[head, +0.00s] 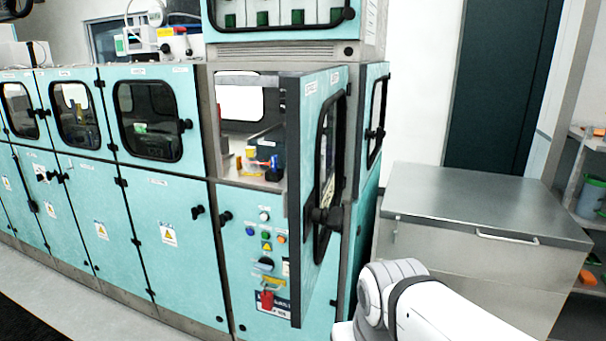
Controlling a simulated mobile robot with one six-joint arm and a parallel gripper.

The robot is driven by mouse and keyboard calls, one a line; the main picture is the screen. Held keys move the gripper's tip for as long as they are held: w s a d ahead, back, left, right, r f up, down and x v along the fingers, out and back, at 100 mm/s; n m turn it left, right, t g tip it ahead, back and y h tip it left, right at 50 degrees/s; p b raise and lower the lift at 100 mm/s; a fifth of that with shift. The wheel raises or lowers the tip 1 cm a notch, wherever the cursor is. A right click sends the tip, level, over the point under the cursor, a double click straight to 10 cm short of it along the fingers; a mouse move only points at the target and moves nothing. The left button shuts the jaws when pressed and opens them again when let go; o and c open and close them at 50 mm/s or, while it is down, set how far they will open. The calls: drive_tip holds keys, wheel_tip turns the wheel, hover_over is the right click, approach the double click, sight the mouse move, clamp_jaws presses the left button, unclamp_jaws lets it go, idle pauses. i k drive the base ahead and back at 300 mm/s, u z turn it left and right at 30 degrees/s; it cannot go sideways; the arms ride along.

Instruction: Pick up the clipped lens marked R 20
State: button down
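I cannot make out a clipped lens or an R 20 marking in the head view. Several small coloured items (262,164), yellow, red and blue, are inside the open compartment of the teal cabinet (165,215), too small to identify. The door (313,190) of that compartment stands swung open toward me and hides part of its right side. My white arm shows at the bottom right, in front of the cabinet's right end. My gripper is not in view.
A grey metal chest with a handle (480,205) stands to the right of the cabinet. Shelving with a bucket (590,198) is at the far right. The open door juts into the space in front of the cabinet. Clear floor (70,290) shows at the lower left.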

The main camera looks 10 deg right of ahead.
sight(251, 164)
drive_tip(key=u, duration=0.7)
drive_tip(key=k, duration=1.1)
drive_tip(key=u, duration=1.1)
drive_tip(key=i, duration=1.6)
drive_tip(key=z, duration=0.7)
drive_tip(key=i, duration=1.65)
drive_tip(key=z, duration=1.35)
drive_tip(key=i, duration=1.1)
drive_tip(key=z, duration=1)
drive_tip(key=i, duration=0.35)
drive_tip(key=z, duration=0.2)
